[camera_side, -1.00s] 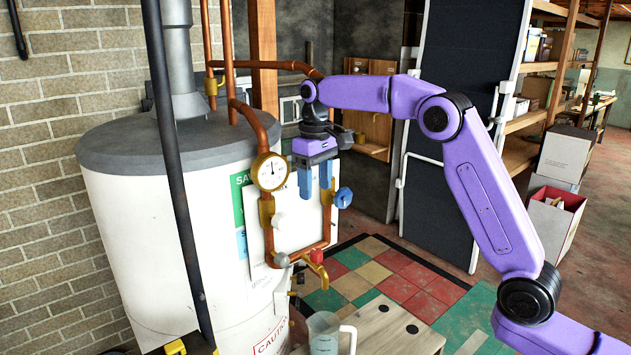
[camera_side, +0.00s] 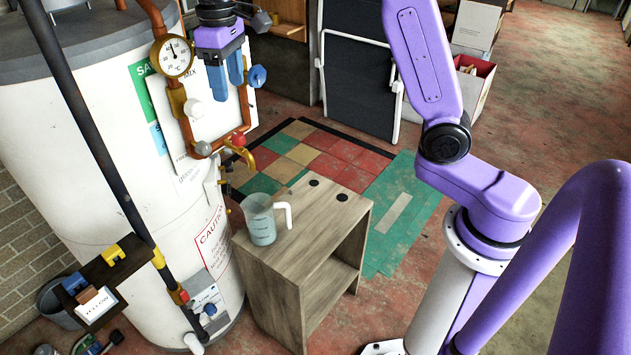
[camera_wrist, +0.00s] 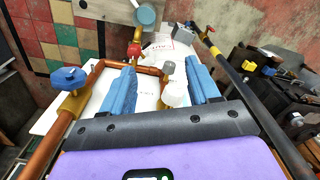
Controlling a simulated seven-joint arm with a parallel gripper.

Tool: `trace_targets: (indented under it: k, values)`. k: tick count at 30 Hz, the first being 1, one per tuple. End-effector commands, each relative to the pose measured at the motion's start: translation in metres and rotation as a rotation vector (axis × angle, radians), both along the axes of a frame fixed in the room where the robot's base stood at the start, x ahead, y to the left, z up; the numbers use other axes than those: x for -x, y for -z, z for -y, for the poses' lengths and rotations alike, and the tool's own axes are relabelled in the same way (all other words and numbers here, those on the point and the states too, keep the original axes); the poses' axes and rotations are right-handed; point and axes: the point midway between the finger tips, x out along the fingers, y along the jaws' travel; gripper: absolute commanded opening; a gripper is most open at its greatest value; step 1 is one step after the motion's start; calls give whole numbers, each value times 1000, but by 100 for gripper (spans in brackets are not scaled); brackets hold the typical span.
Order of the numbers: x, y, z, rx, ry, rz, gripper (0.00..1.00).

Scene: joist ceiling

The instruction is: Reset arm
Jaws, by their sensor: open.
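My gripper (camera_side: 228,90) is open, with two blue fingers pointing down. It hangs in front of the copper pipe loop on the white tank (camera_side: 105,150). Nothing shows between the fingers except the pipework behind. In the wrist view my gripper (camera_wrist: 161,65) has its fingers spread, with a white knob (camera_wrist: 175,94) seen between them. I cannot tell whether a finger touches the pipes. A blue valve knob (camera_side: 257,76) is just right of the fingers, and the round dial gauge (camera_side: 176,57) is to their left.
A red valve knob (camera_side: 238,139) and a yellow spout sit below. A measuring jug (camera_side: 261,222) with bluish liquid stands on a wooden stand (camera_side: 325,220). A black pipe (camera_side: 95,150) slants past the tank. The tiled floor right of the stand is open.

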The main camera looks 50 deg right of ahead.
Motion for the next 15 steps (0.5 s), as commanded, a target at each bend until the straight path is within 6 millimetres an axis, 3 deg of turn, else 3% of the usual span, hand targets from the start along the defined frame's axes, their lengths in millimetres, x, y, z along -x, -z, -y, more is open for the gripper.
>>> trace_targets:
  k: [7, 15]
  values:
    - [74, 9, -19, -2, -159, 6, 61]
    - [161, 26, -18, -6, -326, 9, 61]
